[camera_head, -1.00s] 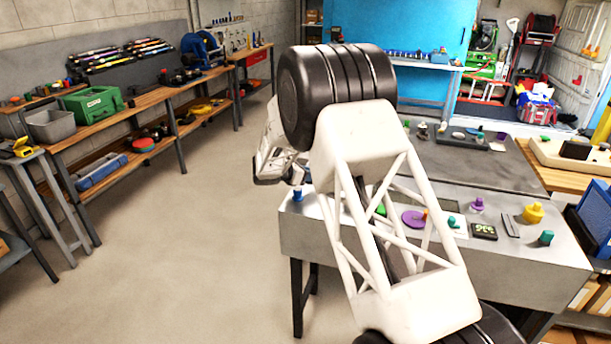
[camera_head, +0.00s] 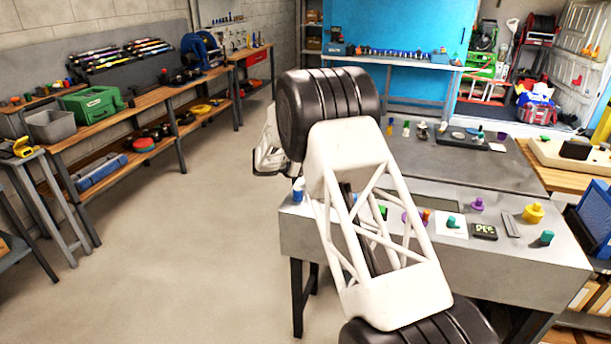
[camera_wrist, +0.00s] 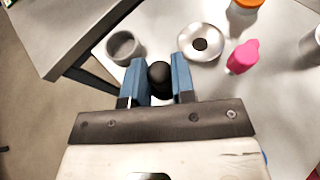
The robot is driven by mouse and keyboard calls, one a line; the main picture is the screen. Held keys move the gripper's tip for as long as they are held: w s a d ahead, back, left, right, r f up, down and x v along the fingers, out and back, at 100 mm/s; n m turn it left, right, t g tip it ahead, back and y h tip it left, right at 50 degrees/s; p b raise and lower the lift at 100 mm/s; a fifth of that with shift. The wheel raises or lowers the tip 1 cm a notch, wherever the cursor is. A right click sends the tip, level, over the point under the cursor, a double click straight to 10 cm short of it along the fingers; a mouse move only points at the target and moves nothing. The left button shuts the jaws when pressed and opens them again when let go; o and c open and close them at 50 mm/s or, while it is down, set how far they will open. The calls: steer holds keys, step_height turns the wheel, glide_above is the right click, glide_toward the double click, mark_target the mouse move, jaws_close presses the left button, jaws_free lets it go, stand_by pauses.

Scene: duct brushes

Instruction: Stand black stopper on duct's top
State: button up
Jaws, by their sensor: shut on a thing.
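In the wrist view my gripper (camera_wrist: 158,60) has two blue fingers shut on the black stopper (camera_wrist: 160,78), whose rounded dark end shows between them. A grey, round, open-topped piece (camera_wrist: 109,50), which may be the duct, stands on the table just left of the fingers and apart from the stopper. I cannot tell the height of the stopper above the table.
In the wrist view a silver disc with a dark centre (camera_wrist: 188,46) and a pink piece (camera_wrist: 243,57) lie to the right, with an orange-topped piece (camera_wrist: 247,3) beyond. The table edge runs along the left. The grey workbench (camera_head: 535,262) carries several small coloured pieces.

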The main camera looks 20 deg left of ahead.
steer(key=shift+f, duration=1.75)
steer(key=shift+f, duration=0.2)
steer(key=o, duration=0.9)
steer(key=shift+r, duration=0.1)
steer(key=shift+r, duration=0.1)
steer(key=v, duration=1.2)
